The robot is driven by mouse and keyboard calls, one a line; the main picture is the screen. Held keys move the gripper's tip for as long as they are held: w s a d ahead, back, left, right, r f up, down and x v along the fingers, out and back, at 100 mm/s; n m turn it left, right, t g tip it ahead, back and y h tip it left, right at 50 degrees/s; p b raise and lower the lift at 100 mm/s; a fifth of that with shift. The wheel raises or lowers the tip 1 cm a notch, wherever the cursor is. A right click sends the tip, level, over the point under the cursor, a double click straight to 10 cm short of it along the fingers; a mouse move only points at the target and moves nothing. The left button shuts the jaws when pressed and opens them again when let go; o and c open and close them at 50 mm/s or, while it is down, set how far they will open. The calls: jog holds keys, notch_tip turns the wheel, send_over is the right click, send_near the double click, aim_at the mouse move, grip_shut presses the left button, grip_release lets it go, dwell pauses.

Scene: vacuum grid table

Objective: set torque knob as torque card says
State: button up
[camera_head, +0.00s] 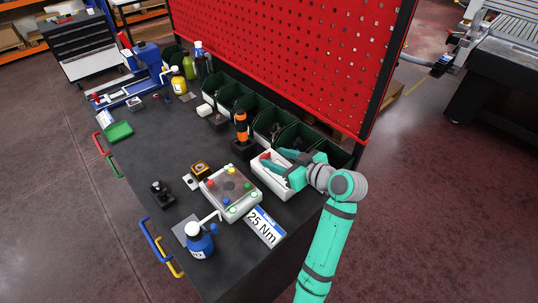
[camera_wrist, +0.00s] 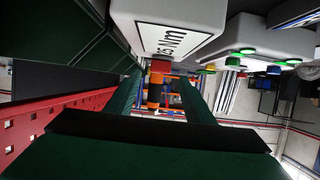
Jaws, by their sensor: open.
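An orange and black upright tool (camera_head: 241,127) stands in a dark base at mid-table. In the wrist view an orange part (camera_wrist: 155,92) shows between my fingers, apparently some way beyond them. I cannot make out a torque knob or its setting for sure.
A white box with coloured buttons (camera_head: 231,194) stands left of the card. A blue bottle (camera_head: 200,245) stands at the front. Green bins (camera_head: 246,106) line the back below the red pegboard (camera_head: 290,55). The table's left middle (camera_head: 155,135) is mostly clear.

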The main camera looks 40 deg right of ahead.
jog(key=shift+v, duration=2.35)
